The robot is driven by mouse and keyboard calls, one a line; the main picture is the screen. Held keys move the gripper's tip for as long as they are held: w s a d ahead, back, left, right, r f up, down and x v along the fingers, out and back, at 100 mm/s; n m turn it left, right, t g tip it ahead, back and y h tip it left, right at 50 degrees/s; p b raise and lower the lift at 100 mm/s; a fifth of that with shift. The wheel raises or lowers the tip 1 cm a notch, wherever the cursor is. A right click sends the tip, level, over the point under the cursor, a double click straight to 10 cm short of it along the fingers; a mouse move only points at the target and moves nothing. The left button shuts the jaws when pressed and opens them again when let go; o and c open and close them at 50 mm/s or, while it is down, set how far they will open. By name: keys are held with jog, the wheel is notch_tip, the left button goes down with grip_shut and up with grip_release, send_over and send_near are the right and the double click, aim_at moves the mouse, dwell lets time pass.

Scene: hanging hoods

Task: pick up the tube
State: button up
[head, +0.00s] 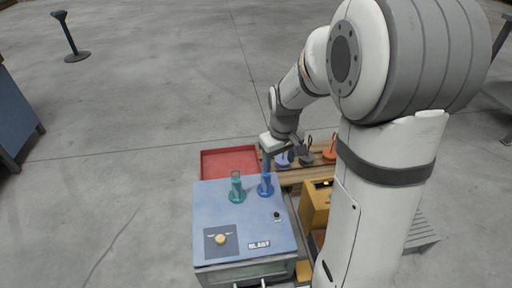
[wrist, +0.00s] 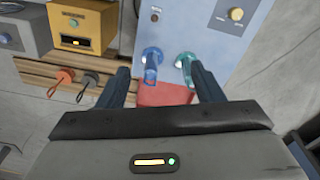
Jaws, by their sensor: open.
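A blue tube-like piece with a round base (head: 265,186) stands upright on top of the light-blue cabinet (head: 215,205), near its back right corner. A teal one (head: 237,190) stands to its left. I cannot tell which is the task's tube. My gripper (head: 281,156) is open and empty, just behind the blue piece. In the wrist view, the blue piece (wrist: 151,65) shows in the gap between the fingers (wrist: 159,72), beyond the tips. The teal piece (wrist: 186,62) shows close to the right fingertip. Neither is gripped.
A red tray (head: 229,163) lies behind the cabinet. A wooden rack (head: 322,172) with several coloured hook-like pieces, among them an orange one (head: 330,154), stands behind right. A yellow box (head: 315,205) is right of the cabinet. Open concrete floor lies left.

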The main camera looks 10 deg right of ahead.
jog(key=w+f+n+p, duration=0.35)
jog(key=w+f, duration=0.35)
jog(key=w, duration=0.3)
jog(key=p, duration=0.3)
send_near(266, 178)
jog(key=shift+w+d+f+n+g, duration=0.15)
jog(key=shift+w+d+f+n, duration=0.1)
jog(key=shift+w, duration=0.3)
jog(key=shift+w+d+f+n+g, duration=0.15)
jog(key=shift+w+f+n, duration=0.05)
jog(key=shift+w, duration=0.35)
notch_tip(266, 178, down, 4)
jog(key=shift+w+r+b, duration=0.15)
jog(key=shift+b, duration=0.15)
notch_tip(266, 178, down, 5)
jog(key=shift+a+f+b, duration=0.1)
jog(key=shift+b, duration=0.55)
grip_shut()
